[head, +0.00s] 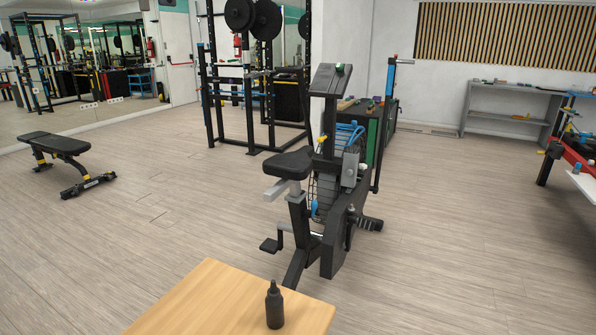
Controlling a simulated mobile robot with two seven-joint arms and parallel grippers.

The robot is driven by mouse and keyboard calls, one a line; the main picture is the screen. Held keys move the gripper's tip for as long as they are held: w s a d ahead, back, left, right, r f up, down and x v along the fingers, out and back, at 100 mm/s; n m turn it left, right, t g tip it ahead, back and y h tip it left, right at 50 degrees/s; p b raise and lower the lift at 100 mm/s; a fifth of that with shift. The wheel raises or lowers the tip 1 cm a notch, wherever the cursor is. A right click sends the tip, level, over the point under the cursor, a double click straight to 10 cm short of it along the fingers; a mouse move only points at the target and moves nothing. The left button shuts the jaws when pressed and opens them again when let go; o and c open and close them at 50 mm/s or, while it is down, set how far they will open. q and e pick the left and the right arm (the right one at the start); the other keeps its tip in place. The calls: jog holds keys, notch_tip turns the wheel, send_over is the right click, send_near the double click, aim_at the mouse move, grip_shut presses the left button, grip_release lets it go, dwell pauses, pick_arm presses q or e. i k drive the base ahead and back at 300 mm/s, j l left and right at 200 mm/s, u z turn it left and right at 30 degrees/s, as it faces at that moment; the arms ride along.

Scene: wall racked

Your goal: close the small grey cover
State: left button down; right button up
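I cannot make out a small grey cover for certain. A small grey box-like part (350,169) shows on the side of the black exercise bike (334,230), near its fan cage. I cannot tell whether it is a cover, or whether it is open or shut. Neither of my grippers is in view.
A wooden table (205,300) with a dark bottle (274,305) stands close in front. A weight bench (54,145) is at the left and a power rack (255,90) behind. A grey shelf (510,112) and red-edged bench (575,170) are at the right. Wide floor lies between.

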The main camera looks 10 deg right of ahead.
aim_at(350, 161)
jog(key=i+l+u, duration=0.1)
jog(key=l+u, duration=0.75)
jog(key=l, duration=0.25)
jog(key=l+u, duration=0.45)
jog(key=l, duration=0.15)
jog(key=k+l+u, duration=0.2)
jog(key=l+u, duration=1.05)
jog(key=k+l+u, duration=0.15)
jog(key=l+u, duration=0.3)
jog(key=l+z, duration=0.3)
jog(key=i+l+z, duration=0.15)
jog(key=l+z, duration=0.15)
jog(key=i+l+z, duration=0.1)
jog(key=z, duration=1.6)
